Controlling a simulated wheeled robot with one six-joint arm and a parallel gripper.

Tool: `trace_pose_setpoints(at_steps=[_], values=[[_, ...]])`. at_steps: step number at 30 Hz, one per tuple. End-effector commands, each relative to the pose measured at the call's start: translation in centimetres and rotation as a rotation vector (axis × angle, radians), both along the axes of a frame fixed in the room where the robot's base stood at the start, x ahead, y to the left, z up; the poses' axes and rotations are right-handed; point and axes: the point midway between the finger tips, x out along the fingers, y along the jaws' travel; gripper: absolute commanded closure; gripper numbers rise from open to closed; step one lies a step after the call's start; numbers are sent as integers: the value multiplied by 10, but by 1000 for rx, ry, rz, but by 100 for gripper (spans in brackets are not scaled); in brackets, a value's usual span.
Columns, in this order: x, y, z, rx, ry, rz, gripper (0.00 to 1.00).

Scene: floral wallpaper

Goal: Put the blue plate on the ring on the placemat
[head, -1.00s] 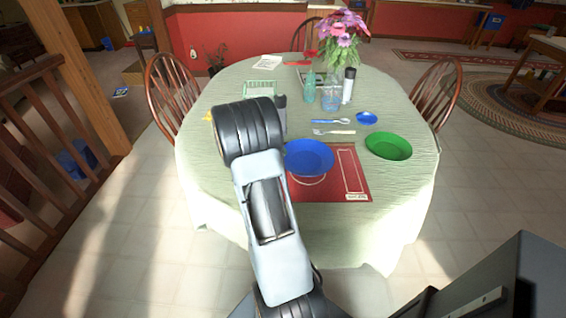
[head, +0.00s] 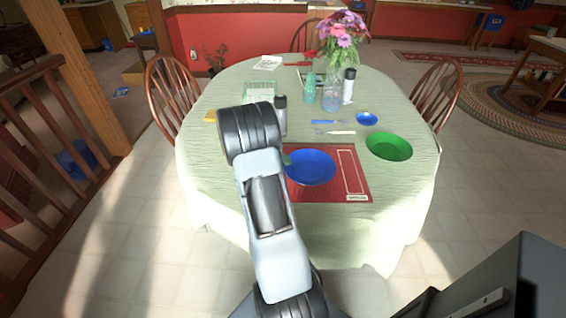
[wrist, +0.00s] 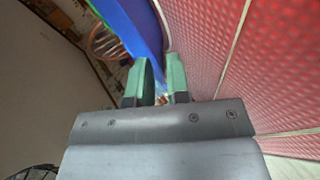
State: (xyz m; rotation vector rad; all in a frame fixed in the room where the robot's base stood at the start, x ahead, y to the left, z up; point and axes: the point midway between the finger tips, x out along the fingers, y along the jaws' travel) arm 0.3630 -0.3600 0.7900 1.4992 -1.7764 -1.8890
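The blue plate (head: 312,168) lies on the red placemat (head: 352,178) towards its left side and looks flat. No ring shows on the mat; the plate covers that area. My gripper (wrist: 160,82) is at the plate's left edge, mostly hidden behind my arm in the head view. In the wrist view its two green fingers stand apart with a gap between them. The rim of the blue plate (wrist: 137,28) is just beyond and partly between the fingertips. I see no finger clearly pressed on it. The placemat's red weave (wrist: 205,45) fills the right side.
A green plate (head: 388,146) is right of the placemat. A small blue dish (head: 367,118), cutlery (head: 333,132), a dark-topped shaker (head: 281,115), bottles and a flower vase (head: 340,40) stand behind. The cloth in front of the mat is clear.

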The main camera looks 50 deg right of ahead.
Motion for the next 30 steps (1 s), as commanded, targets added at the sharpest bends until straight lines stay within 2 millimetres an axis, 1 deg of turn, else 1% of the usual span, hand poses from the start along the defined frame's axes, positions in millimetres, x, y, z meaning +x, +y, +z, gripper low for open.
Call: trace_pose_setpoints(at_steps=[5, 8, 11, 21, 25, 30], values=[[1, 1, 1, 0, 0, 0, 83], [5, 6, 5, -1, -1, 1, 83], [13, 16, 14, -2, -3, 3, 83], [44, 60, 48, -1, -2, 3, 83], [52, 71, 57, -1, -2, 3, 83], [58, 80, 64, 0, 0, 0, 83]])
